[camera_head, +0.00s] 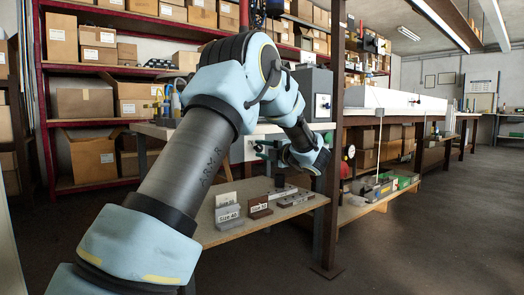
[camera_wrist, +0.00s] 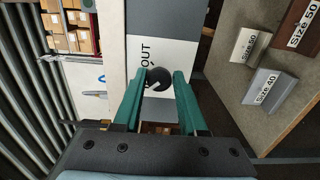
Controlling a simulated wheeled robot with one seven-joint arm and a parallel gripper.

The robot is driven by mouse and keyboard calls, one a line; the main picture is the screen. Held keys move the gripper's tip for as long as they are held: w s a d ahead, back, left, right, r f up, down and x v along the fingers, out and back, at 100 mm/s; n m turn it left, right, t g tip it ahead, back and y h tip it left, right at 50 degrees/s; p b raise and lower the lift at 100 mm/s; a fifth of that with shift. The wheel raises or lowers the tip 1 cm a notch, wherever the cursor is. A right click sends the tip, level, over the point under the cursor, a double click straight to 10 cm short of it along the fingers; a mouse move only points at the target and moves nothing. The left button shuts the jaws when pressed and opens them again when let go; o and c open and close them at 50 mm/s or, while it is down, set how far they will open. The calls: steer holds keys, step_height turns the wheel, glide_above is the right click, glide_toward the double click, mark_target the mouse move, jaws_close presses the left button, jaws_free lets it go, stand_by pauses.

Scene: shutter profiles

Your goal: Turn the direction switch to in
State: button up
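The direction switch (camera_wrist: 159,80) is a round black knob with a pale mark, on a white panel (camera_wrist: 142,45) in the wrist view. The word "OUT" is printed sideways beside it; no "in" label shows. My gripper (camera_wrist: 161,75) has two green fingers standing apart, one on each side of the knob, with their tips close to its edges. I cannot tell whether they touch it.
A low bench (camera_head: 225,236) holds profile blocks and size signs, such as "Size 40" (camera_head: 229,217). A grey machine box (camera_head: 316,90) stands behind my wrist. A dark post (camera_head: 330,170) rises close to its right. Shelves of boxes (camera_head: 92,105) stand behind.

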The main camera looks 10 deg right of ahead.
steer(key=o, duration=0.3)
steer(key=shift+o, duration=0.2)
steer(key=p+v, duration=0.2)
steer(key=v, duration=0.9)
steer(key=shift+w, duration=0.1)
